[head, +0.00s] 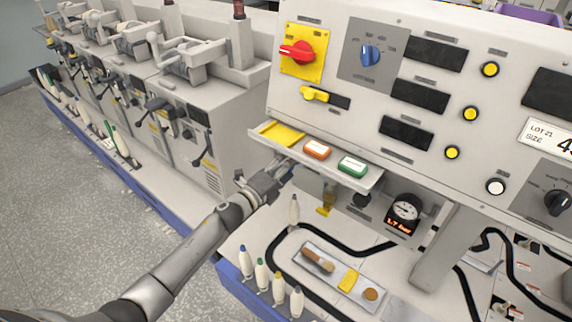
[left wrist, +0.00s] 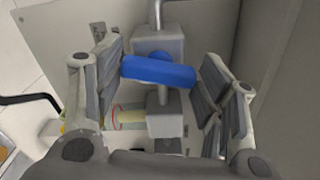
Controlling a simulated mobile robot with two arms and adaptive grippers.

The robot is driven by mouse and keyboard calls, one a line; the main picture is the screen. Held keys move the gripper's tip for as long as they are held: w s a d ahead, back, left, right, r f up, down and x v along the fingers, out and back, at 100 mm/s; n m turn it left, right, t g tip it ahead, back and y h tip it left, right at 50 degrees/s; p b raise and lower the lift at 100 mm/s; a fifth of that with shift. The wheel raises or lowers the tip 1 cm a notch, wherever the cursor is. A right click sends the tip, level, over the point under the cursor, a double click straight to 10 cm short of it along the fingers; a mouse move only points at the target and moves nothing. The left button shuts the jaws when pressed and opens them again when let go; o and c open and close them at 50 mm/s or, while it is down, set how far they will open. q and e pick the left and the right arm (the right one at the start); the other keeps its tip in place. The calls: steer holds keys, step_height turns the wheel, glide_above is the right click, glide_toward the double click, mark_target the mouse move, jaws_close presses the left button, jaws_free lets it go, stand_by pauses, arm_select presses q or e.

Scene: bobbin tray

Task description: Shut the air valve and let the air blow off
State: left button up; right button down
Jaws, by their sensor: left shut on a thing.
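The air valve has a blue bar handle (left wrist: 158,72) on a grey body (left wrist: 163,125) in the left wrist view. The handle lies across the picture, slightly tilted. My left gripper (left wrist: 160,62) is shut on this handle, with one finger pad at each end. In the head view my left gripper (head: 278,172) reaches under the left end of the panel's shelf, which hides the valve. The round pressure gauge (head: 405,211) stands under the panel, its red display reading 1.7 bar. My right gripper is not in view.
Several bobbins stand at the table's front left edge. A grey tray (head: 325,275) with a brush lies in front. Machines line the left.

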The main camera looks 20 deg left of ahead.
arm_select(q)
steer(key=shift+f+n+p, duration=0.1)
steer(key=shift+n+p, duration=0.25)
steer(key=shift+n, duration=1.25)
steer(key=o, duration=1)
steer(key=shift+s, duration=0.1)
steer(key=v, duration=1.2)
